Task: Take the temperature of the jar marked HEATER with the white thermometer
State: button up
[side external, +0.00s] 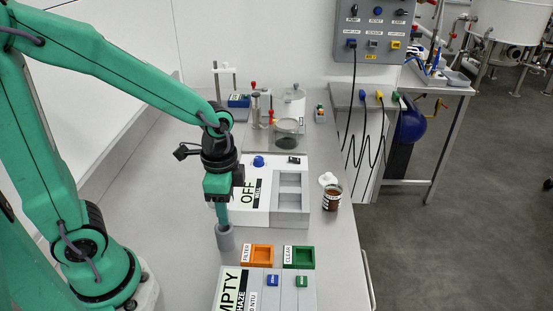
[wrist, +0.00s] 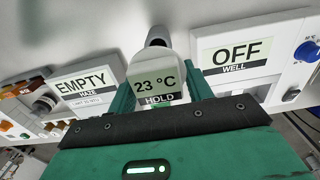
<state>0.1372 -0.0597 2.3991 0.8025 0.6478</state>
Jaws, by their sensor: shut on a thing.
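My gripper (side external: 223,218) points down over the bench, left of the box reading OFF WELL. In the wrist view its two green fingers (wrist: 161,92) are shut around the white thermometer (wrist: 155,66), whose display reads 23 °C HOLD. A grey cylinder (side external: 226,239) sits directly below the fingers; I cannot tell whether the thermometer's tip is inside it. A small jar (side external: 331,199) with brown contents and a label stands right of the box, and a wider glass vessel (side external: 286,134) stands behind. No HEATER marking is readable on either.
The white well box (side external: 257,216) reads OFF and has a blue knob. In front are an orange FILTER tray (side external: 257,256), a green CLEAR tray (side external: 299,257) and the haze unit (side external: 262,295) reading EMPTY. A white lid-like piece (side external: 327,178) lies behind the brown jar. Cables hang at the right.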

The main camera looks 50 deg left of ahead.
jog(key=shift+r, duration=0.95)
jog(key=shift+f, duration=1.65)
jog(key=shift+w, duration=0.1)
jog(key=w+d+r, duration=0.1)
jog(key=w+d, duration=0.1)
jog(key=w, duration=0.6)
jog(key=w+d+r, duration=0.1)
jog(key=w+d, duration=0.1)
jog(key=w, duration=0.5)
send_over(339, 187)
jog(key=s, duration=0.1)
jog(key=shift+d+f, duration=0.35)
jog(key=shift+f, duration=0.45)
jog(key=shift+f, duration=0.3)
jog(key=shift+s+f, duration=0.1)
jog(key=shift+f, duration=2.75)
